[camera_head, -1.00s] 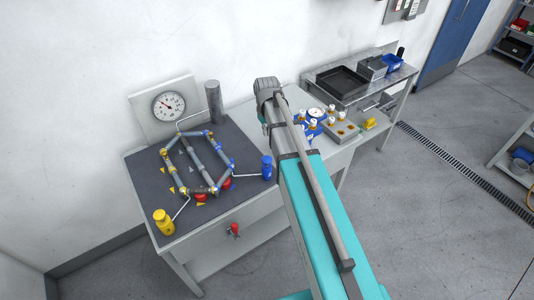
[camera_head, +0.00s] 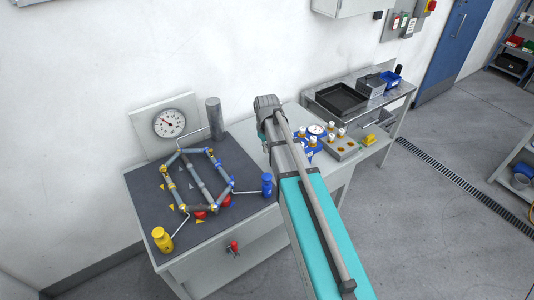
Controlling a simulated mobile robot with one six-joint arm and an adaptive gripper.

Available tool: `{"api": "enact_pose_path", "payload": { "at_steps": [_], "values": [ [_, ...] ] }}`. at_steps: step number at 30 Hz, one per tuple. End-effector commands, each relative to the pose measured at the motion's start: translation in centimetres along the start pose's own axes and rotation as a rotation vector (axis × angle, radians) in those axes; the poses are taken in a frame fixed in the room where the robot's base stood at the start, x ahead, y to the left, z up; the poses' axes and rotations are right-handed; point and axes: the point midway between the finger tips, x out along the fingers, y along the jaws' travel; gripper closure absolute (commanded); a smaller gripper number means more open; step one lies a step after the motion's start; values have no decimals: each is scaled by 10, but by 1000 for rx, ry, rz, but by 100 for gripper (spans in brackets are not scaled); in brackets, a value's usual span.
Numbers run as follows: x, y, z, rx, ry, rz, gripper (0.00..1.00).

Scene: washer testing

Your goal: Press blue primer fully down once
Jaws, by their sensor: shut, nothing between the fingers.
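The blue primer (camera_head: 267,187) is a small upright blue cylinder with a narrower top. It stands at the right edge of the dark mat (camera_head: 230,214) on the left bench, and a thin line links it to the pipe loop (camera_head: 197,180). A similar yellow primer (camera_head: 162,241) stands at the mat's front left corner. My arm rises just right of the blue primer, and its top joint is above and beyond it in the picture. My gripper cannot be seen; the arm may hide it.
A pressure gauge (camera_head: 169,123) and a grey cylinder (camera_head: 214,118) stand behind the pipes. A red valve handle (camera_head: 233,248) sticks out at the bench front. Right of my arm are a fitting block (camera_head: 340,148) and a black tray (camera_head: 342,99).

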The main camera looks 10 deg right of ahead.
Motion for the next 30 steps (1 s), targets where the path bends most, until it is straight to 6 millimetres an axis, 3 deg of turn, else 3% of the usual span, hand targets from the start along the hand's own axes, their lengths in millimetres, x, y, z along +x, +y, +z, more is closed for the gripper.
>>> {"api": "enact_pose_path", "payload": {
  "at_steps": [30],
  "values": [
    [80, 1, 0, 2, 0, 0, 100]
  ]
}}
